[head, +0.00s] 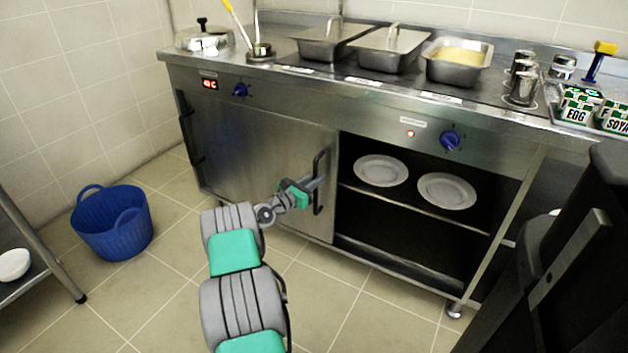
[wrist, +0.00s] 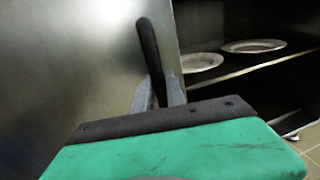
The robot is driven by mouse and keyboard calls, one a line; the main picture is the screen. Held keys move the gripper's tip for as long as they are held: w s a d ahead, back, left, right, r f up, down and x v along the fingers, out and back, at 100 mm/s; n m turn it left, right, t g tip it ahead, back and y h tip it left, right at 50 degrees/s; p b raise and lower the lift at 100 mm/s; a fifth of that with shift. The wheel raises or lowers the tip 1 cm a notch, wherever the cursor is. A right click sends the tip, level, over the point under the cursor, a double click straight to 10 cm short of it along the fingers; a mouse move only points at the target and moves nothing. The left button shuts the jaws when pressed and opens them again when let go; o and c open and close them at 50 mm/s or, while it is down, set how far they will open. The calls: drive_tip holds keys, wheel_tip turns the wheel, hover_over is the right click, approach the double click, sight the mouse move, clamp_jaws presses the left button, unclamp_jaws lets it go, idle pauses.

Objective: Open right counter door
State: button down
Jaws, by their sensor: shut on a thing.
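The steel counter door (head: 280,150) covers the left part of the counter front in the head view. Its black vertical handle (head: 318,188) is at the panel's right edge. My gripper (head: 314,185) is at this handle and shut on it. In the wrist view the handle (wrist: 150,45) runs down between the two grey fingers of my gripper (wrist: 158,92), and its lower part is hidden. The right part of the counter front stands open, showing a dark shelf (head: 415,205). I cannot tell whether one or two panels overlap on the left.
Two white plates (head: 381,170) (head: 446,191) lie on the open shelf. Pans (head: 388,50) and jars (head: 524,88) stand on the counter top. A blue basket (head: 112,225) is on the floor at left. The tiled floor before the counter is clear apart from my arm.

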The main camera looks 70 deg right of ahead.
drive_tip(key=shift+w+r, duration=0.1)
drive_tip(key=c, duration=1.4)
unclamp_jaws()
drive_tip(key=shift+o, duration=0.2)
drive_tip(key=p+v, duration=0.2)
drive_tip(key=v, duration=0.5)
drive_tip(key=shift+w+a+p, duration=0.15)
drive_tip(key=shift+a+p, duration=0.15)
drive_tip(key=shift+a, duration=0.1)
